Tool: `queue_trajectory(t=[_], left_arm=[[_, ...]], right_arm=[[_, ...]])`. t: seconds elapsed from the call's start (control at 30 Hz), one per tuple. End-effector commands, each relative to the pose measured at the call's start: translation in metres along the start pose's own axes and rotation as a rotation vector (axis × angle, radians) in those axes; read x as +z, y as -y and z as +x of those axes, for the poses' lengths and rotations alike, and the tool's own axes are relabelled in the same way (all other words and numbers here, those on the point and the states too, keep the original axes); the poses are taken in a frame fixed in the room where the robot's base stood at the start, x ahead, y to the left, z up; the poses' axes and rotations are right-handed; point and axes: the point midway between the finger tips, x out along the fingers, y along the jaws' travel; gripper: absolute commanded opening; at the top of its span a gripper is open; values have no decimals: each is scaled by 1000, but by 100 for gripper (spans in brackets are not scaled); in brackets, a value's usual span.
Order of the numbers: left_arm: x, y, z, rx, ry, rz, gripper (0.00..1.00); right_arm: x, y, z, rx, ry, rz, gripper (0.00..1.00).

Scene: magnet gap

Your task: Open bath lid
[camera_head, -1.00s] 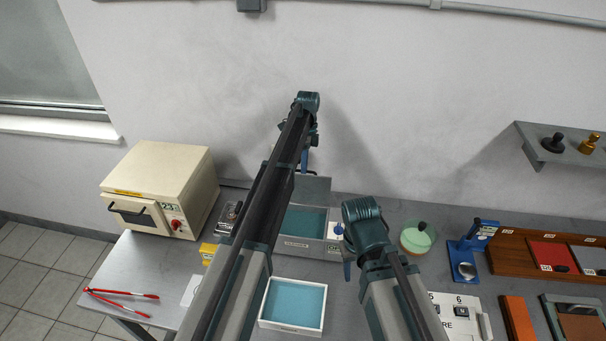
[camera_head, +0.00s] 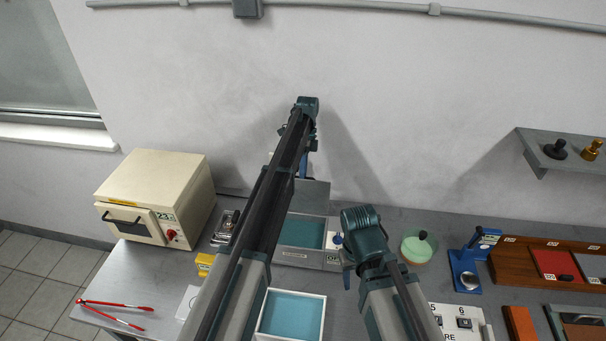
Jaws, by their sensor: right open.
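The bath (camera_head: 293,256) is a grey box on the bench with teal liquid showing inside. Its grey lid (camera_head: 315,196) stands raised at the back edge, and the liquid is uncovered. My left arm crosses in front of the bath and hides its left part. My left gripper (camera_head: 304,166) points down behind the lid's upper edge, mostly hidden by the arm, so its jaws and any contact do not show. My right gripper (camera_head: 346,277) is open and points down just right of the bath, mostly hidden by its wrist.
A white tray (camera_head: 324,322) of blue liquid sits in front of the bath. A cream oven (camera_head: 150,198) and red tongs (camera_head: 112,312) are on the left. A green-lidded round dish (camera_head: 417,250), a blue stand (camera_head: 465,268) and a wooden rack (camera_head: 510,262) are on the right.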

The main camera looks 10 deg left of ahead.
Motion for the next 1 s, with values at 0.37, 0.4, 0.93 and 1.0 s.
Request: queue_trajectory(t=[0.37, 0.4, 0.93, 1.0], left_arm=[[0, 0, -2, 0, 0, 0, 42], [0, 0, -4, 0, 0, 0, 42], [0, -1, -66, -1, 0, 0, 42], [0, -1, -72, -1, 0, 0, 42]], right_arm=[[0, 0, -2, 0, 0, 0, 50], [0, 0, -4, 0, 0, 0, 50], [4, -6, -60, 0, 2, -4, 50], [4, -6, -65, 0, 3, -4, 50]])
